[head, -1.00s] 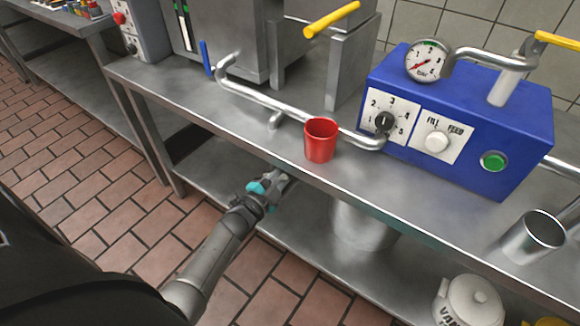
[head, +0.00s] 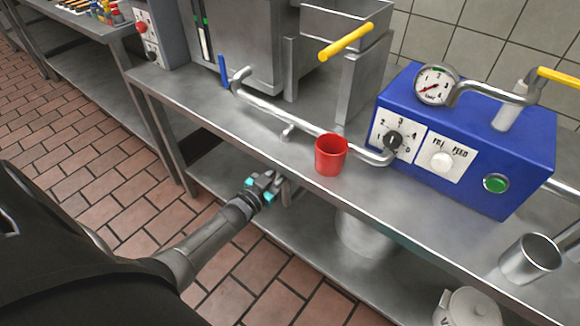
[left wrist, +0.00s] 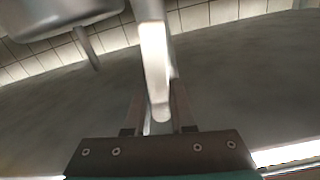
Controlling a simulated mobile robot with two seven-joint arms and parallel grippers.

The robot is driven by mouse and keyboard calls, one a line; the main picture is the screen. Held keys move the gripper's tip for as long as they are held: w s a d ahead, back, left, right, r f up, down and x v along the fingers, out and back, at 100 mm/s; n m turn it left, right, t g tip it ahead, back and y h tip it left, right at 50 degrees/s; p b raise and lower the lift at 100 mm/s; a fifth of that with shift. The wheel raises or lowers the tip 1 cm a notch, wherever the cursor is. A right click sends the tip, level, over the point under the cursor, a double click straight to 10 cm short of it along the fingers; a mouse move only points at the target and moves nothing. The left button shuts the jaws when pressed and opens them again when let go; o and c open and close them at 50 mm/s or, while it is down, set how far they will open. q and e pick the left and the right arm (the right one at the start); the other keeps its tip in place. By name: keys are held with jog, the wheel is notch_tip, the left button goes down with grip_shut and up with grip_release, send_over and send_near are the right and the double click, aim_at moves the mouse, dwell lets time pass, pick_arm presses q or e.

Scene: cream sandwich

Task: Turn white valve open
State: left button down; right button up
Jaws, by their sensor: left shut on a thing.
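In the left wrist view a white valve handle (left wrist: 155,65) comes down from a grey metal pipe at the top centre. Its lower end sits between the two fingers of my left gripper (left wrist: 158,112), which is shut on it. In the head view my left gripper (head: 281,185) is just below the front edge of the steel counter (head: 215,135), left of and lower than the red cup. The white handle is too hidden there to make out. My right gripper is in neither view.
The red cup (head: 331,157) stands near the counter's front edge, beside a bent steel pipe (head: 275,113). A blue machine (head: 465,140) with dials and a steel cup (head: 530,262) are to the right. A lower shelf (head: 315,235) runs beneath.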

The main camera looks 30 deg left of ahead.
pick_arm(q)
jog(key=shift+a+n, duration=0.3)
jog(key=shift+n, duration=0.1)
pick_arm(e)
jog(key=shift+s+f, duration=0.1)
pick_arm(q)
jog(key=c, duration=0.8)
grip_release()
jog(key=shift+o, duration=0.2)
jog(key=s+a+p, duration=0.1)
jog(key=s+p, duration=0.3)
jog(key=s, duration=1.1)
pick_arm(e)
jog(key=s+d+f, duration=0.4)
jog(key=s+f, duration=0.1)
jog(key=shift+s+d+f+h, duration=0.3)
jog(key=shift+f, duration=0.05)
